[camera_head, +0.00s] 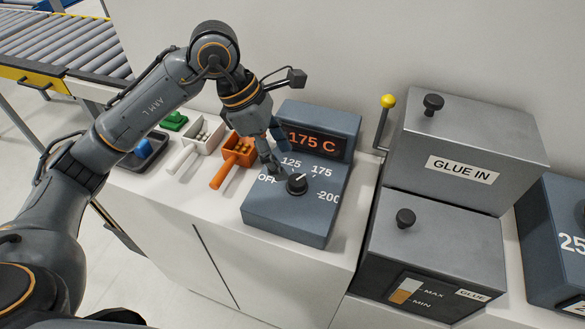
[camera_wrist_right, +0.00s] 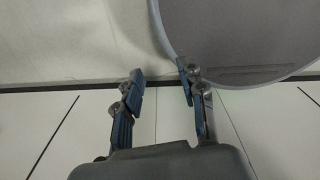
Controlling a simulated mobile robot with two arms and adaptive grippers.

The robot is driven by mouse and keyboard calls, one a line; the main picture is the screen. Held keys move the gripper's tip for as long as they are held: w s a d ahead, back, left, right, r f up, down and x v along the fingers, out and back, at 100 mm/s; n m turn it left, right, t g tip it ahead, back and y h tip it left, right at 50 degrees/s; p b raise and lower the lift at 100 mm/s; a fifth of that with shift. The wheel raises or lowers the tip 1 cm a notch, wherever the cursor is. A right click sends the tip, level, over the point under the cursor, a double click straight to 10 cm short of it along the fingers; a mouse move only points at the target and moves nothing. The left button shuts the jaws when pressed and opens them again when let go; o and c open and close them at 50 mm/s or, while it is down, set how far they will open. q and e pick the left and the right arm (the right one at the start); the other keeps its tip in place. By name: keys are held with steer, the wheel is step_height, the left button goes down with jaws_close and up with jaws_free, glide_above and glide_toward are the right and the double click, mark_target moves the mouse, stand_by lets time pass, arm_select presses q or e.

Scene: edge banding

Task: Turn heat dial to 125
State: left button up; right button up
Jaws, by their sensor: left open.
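The heat dial (camera_head: 297,184) is a black round knob on the sloped face of a blue-grey control box (camera_head: 285,222). Its white mark points up and right, toward the 175 label. Labels OFF, 125, 175 and 200 surround it. The display (camera_head: 318,141) reads 175 C in orange. My left gripper (camera_head: 277,155) is open, pointing down just above and left of the dial, apart from it as far as I can see. It partly covers the display's left edge and the panel near 125. My right gripper (camera_wrist_right: 162,72) is open and empty in the right wrist view, away from the dial.
Left of the box are an orange scoop (camera_head: 236,158), a white scoop (camera_head: 196,143) and a blue item in a dark tray (camera_head: 147,153). Right stand a GLUE IN box (camera_head: 465,140), a yellow-knobbed lever (camera_head: 386,115) and a glue tank (camera_head: 435,240).

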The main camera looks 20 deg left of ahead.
mark_target(295, 179)
arm_select(q)
steer(key=p+x, duration=0.1)
steer(key=x, duration=0.5)
steer(key=shift+d+r, duration=0.1)
steer(key=shift+w+f, duration=0.1)
steer(key=shift+f, duration=0.1)
steer(key=shift+c, duration=0.4)
steer(key=c, duration=1.1)
arm_select(e)
steer(key=shift+w+a+r, duration=0.3)
steer(key=shift+w+r, duration=0.45)
steer(key=shift+w, duration=0.2)
